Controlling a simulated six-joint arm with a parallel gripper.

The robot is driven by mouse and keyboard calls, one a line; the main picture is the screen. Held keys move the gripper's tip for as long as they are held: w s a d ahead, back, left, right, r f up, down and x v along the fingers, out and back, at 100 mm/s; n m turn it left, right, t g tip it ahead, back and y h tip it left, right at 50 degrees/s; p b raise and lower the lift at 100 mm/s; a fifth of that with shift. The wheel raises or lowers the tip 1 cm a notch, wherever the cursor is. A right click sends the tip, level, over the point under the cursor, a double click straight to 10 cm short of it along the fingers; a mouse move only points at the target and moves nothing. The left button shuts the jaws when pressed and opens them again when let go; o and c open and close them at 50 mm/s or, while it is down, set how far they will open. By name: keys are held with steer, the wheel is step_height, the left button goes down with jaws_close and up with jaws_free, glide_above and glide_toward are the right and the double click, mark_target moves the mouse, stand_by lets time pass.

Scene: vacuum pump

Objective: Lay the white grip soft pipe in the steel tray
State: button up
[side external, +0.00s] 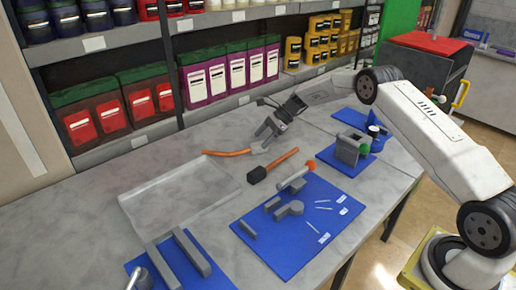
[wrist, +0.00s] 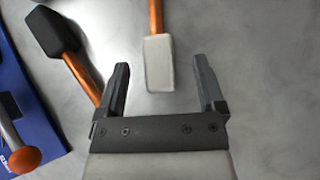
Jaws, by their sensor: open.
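The white grip soft pipe, an orange tube with a white block end, lies on the grey table; its orange part (side external: 226,153) points left toward the tray in the side external view. In the wrist view its white grip (wrist: 158,62) sits between and ahead of my open fingers, not clamped. My gripper (side external: 268,128) is open and empty over the white end, which it partly hides in the side view; it also shows in the wrist view (wrist: 163,90). The steel tray (side external: 150,193) is shallow, looks empty and lies left of the pipe.
A similar orange pipe with a black grip (side external: 257,175) lies close by; the black grip also shows in the wrist view (wrist: 52,32). A blue mat (side external: 262,246) with grey parts is in front. Shelves with boxes (side external: 207,82) stand behind the table.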

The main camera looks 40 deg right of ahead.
mark_target(257, 144)
steer(key=shift+x, duration=2.05)
steer(key=shift+s, duration=0.1)
jaws_close()
